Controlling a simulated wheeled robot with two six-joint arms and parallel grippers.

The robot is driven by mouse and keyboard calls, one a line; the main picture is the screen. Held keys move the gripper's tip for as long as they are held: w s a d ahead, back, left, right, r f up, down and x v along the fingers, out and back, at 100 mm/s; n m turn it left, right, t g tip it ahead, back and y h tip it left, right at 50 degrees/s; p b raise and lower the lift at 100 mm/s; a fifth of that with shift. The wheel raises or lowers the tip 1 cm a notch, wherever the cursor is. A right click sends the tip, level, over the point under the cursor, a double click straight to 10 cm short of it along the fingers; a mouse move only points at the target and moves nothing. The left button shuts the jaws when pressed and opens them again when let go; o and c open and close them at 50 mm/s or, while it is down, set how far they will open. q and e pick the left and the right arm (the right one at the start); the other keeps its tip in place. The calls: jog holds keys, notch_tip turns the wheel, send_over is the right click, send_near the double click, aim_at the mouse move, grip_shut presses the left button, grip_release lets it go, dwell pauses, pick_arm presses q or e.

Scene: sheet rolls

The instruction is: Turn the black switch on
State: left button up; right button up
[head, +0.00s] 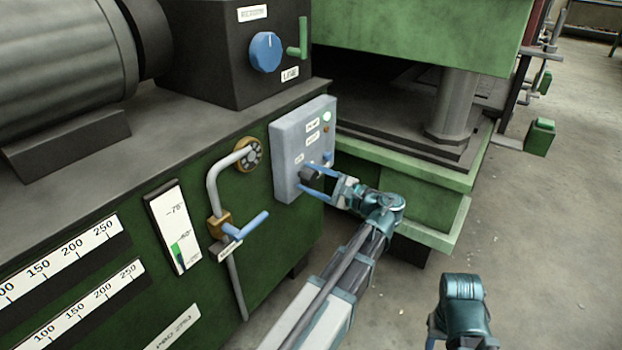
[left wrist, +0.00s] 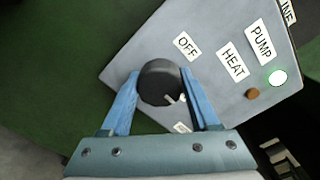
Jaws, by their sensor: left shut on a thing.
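The black switch is a round dark knob (left wrist: 160,82) on a grey control box (head: 287,148). In the left wrist view, a small white pointer on the knob points to the lower right, towards a partly hidden label (left wrist: 183,128). The OFF label (left wrist: 187,45) is above and to the right of the knob. My left gripper (head: 318,172) is shut on the knob, with one blue finger on each side; its fingers also show in the left wrist view (left wrist: 158,98). Part of my right arm shows at the bottom right of the head view, but its jaws cannot be made out.
The box also carries HEAT (left wrist: 233,62) and PUMP (left wrist: 261,41) labels, a lit lamp (left wrist: 278,78) and a brown button (left wrist: 252,93). Left of it are a pipe with a blue valve lever (head: 248,227) and gauges. A blue dial (head: 266,52) is above.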

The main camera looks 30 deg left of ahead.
pick_arm(q)
jog(key=o, duration=1.4)
jog(key=shift+d, duration=0.15)
jog(key=d, duration=0.9)
jog(key=s+d, duration=0.1)
jog(key=d, duration=0.3)
jog(key=shift+d, duration=0.25)
jog(key=shift+f, duration=0.1)
